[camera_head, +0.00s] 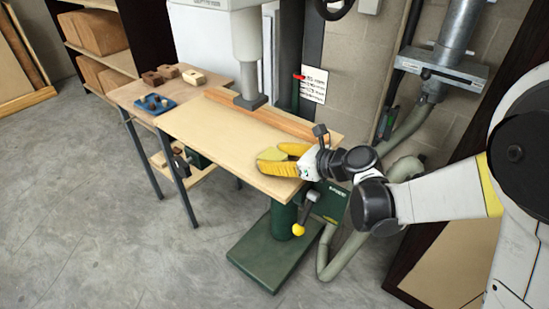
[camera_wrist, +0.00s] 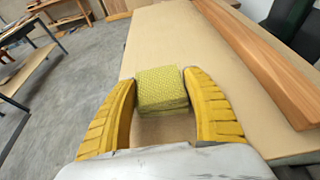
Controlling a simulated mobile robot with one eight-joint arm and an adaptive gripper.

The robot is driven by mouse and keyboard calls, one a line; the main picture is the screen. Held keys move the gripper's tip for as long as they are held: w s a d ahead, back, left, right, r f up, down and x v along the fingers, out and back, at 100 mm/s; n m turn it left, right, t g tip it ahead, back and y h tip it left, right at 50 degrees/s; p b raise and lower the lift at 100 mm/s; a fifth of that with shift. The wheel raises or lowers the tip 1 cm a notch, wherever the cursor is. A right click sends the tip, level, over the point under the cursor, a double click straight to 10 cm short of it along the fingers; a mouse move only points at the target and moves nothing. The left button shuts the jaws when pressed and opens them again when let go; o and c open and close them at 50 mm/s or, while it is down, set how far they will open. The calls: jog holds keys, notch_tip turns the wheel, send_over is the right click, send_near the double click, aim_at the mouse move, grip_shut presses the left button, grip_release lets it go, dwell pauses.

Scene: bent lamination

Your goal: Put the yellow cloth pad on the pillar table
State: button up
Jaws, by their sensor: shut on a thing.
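The yellow cloth pad (camera_wrist: 161,88) is a small patterned yellow block between my two yellow fingers in the wrist view. My gripper (camera_wrist: 161,100) is shut on it, one finger at each side. In the head view my gripper (camera_head: 275,160) is over the near right end of the pillar table (camera_head: 215,130), a long pale wooden board under the drill head. The pad is mostly hidden by the fingers there. The board (camera_wrist: 180,40) also shows beyond the pad in the wrist view. I cannot tell whether the pad touches the board.
A wooden fence (camera_head: 270,117) runs along the back of the board, and the drill head (camera_head: 249,75) comes down near it. A side table at the left holds a blue tray (camera_head: 155,104) and wooden blocks (camera_head: 168,71). The board's front left surface is clear.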

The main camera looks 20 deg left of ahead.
jog(key=shift+f, duration=0.15)
jog(key=o, duration=1)
jog(key=shift+o, duration=0.2)
jog(key=shift+d+r, duration=0.1)
jog(key=shift+r, duration=0.2)
jog(key=s+d+r+n+h+p, duration=0.1)
jog(key=s+d+n+h, duration=0.3)
jog(key=d, duration=0.7)
jog(key=s+d+r+n+t+h+p, duration=0.1)
jog(key=s+d+r+n+h, duration=0.2)
jog(key=s+d+n, duration=0.6)
jog(key=s+d+r+n+h+p, duration=0.1)
jog(key=s+d+r+n+h, duration=0.2)
jog(key=d, duration=1.1)
jog(key=s+n+h, duration=0.2)
jog(key=s+n, duration=0.2)
jog(key=n, duration=0.2)
jog(key=shift+d+t+h, duration=0.2)
jog(key=shift+t+h, duration=0.1)
jog(key=shift+t, duration=0.1)
